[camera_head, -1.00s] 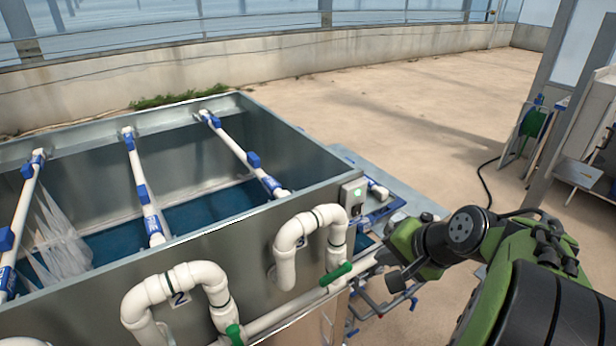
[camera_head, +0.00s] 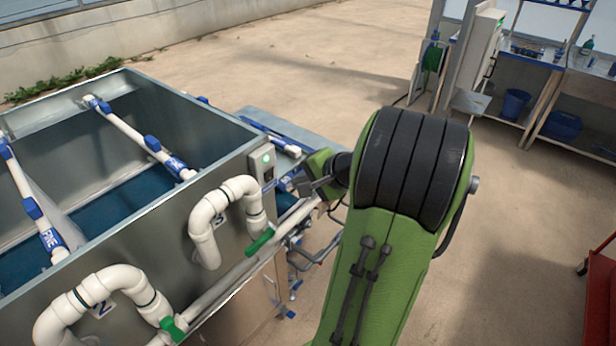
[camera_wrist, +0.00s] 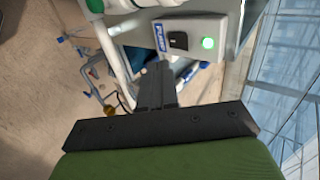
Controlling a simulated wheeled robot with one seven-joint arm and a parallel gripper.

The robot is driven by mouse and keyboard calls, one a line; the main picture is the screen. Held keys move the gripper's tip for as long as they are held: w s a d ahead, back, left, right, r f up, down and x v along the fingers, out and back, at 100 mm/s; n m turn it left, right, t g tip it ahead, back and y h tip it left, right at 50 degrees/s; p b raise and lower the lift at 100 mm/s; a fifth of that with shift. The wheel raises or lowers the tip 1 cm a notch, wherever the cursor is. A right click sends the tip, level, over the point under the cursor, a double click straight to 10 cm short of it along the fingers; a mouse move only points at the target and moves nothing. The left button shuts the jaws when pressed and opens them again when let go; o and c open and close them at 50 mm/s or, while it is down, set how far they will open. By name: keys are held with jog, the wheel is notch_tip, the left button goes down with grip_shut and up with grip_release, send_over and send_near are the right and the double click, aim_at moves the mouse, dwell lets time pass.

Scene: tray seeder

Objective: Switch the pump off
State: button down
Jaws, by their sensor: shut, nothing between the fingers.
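The pump switch box (camera_head: 262,163) is a grey box on the near right corner of the metal tank, with a lit green light. In the wrist view the box (camera_wrist: 193,30) shows a blue "PUMP" label (camera_wrist: 160,37), a black switch (camera_wrist: 178,41) and the glowing green light (camera_wrist: 208,43). My gripper (camera_wrist: 157,70) is shut and empty. Its fingertips lie just below the box in the wrist view, apart from the switch as far as I can tell. In the head view my gripper (camera_head: 312,188) is right of the box, partly hidden by my arm.
The metal tank (camera_head: 200,140) fills the left, with white curved pipes (camera_head: 225,205) and green valve handles (camera_head: 260,241) on its side. Blue-ended pipes lie beyond the box. A bench with blue bins (camera_head: 514,104) stands at back right. A red object (camera_head: 600,285) is at right.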

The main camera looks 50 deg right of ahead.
aim_at(270, 175)
jog(key=w, duration=0.2)
jog(key=w+f, duration=0.1)
jog(key=w, duration=0.2)
jog(key=w+f, duration=0.1)
jog(key=w, duration=0.1)
jog(key=shift+w+a+p, duration=0.1)
jog(key=shift+w+p, duration=0.05)
jog(key=shift+p, duration=0.25)
jog(key=shift+w+r+p, duration=0.2)
jog(key=shift+p, duration=0.45)
jog(key=shift+w+f+g, duration=0.1)
jog(key=shift+g, duration=0.2)
